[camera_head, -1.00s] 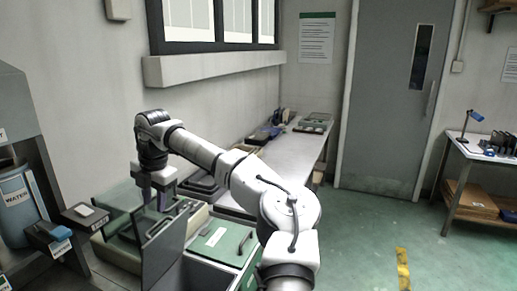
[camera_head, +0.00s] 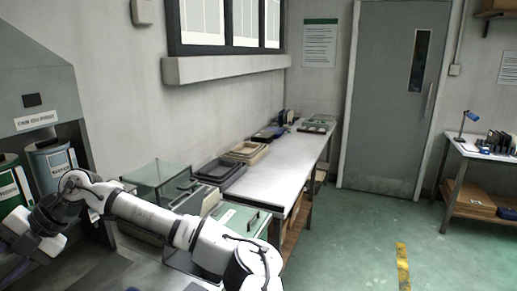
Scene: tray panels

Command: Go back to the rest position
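My arm (camera_head: 150,218) reaches from the bottom middle toward the lower left. My gripper (camera_head: 14,258) is at the left edge, in front of the dark cabinet and its containers. It is tilted down and to the left. Its fingers are partly cut off and unclear, so I cannot tell whether it is open or shut, or whether it holds anything.
Two labelled containers, a green one (camera_head: 12,192) and a blue-grey one (camera_head: 52,166), stand in the cabinet (camera_head: 36,92). A glass-topped green box (camera_head: 158,180) and a long bench (camera_head: 270,178) with trays line the wall. The green floor (camera_head: 360,235) is clear on the right.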

